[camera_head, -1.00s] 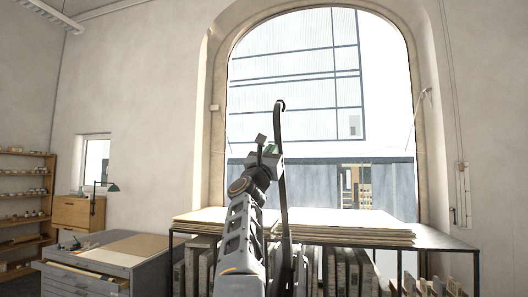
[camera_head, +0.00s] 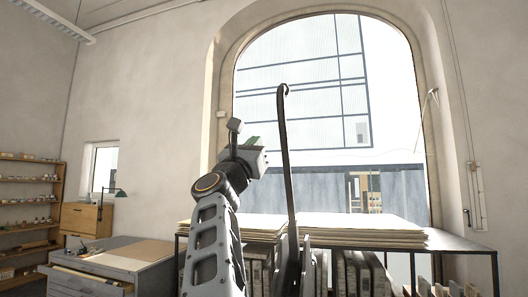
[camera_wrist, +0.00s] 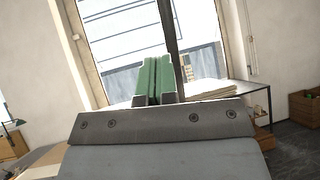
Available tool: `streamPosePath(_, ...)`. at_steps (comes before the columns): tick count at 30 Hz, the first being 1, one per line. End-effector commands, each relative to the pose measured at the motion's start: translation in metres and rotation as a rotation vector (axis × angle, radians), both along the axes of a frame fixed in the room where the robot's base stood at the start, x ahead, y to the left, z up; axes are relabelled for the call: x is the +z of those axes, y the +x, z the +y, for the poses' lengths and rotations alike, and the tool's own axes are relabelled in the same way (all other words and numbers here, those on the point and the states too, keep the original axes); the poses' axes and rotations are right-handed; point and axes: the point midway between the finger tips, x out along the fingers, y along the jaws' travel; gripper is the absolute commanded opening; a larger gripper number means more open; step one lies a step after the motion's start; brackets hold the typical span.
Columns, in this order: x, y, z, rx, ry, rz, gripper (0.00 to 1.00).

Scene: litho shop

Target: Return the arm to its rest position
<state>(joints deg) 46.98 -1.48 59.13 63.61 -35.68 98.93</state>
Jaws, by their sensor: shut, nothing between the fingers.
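My gripper (camera_wrist: 154,80) shows in the wrist view as two green fingers side by side, pressed together with nothing between them. In the head view my gripper (camera_head: 254,141) is at the end of my raised arm, partly hidden behind the wrist, in front of the arched window (camera_head: 300,100). My arm rises from the bottom of the picture and is clear of the furniture around it. A dark curved post stands just right of it.
A black rack (camera_head: 462,246) bears stacked sheets (camera_head: 350,231), with upright slabs (camera_head: 355,272) below. A grey drawer cabinet (camera_head: 140,279) with an open drawer stands at left, near wooden shelves (camera_head: 30,206). The air around my gripper looks free.

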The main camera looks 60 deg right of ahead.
Motion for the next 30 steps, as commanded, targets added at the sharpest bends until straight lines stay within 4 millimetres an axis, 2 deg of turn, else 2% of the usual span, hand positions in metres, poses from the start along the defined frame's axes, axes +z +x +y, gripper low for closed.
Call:
streamPosePath(6,-0.007,-0.001,0.012,-0.001,0.001,0.0,0.0)
streamPosePath(14,-0.007,0.0,0.013,-0.016,0.001,0.019,0.0)
streamPosePath(17,-0.007,0.008,0.013,-0.049,-0.005,0.129,0.0)
streamPosePath(19,-0.013,0.03,0.012,-0.09,-0.03,0.329,0.0)
streamPosePath(20,-0.023,0.046,0.008,-0.109,-0.041,0.455,0.0)
streamPosePath(22,-0.058,0.084,0.001,-0.15,-0.081,0.776,0.0)
streamPosePath(24,-0.1,0.12,0.004,-0.164,-0.154,1.099,0.0)
streamPosePath(26,-0.14,0.146,0.015,-0.153,-0.239,1.345,0.0)
streamPosePath(27,-0.167,0.161,0.025,-0.139,-0.306,1.496,0.0)
streamPosePath(29,-0.208,0.179,0.043,-0.107,-0.421,1.701,0.0)
streamPosePath(30,-0.237,0.188,0.056,-0.08,-0.505,1.827,0.0)
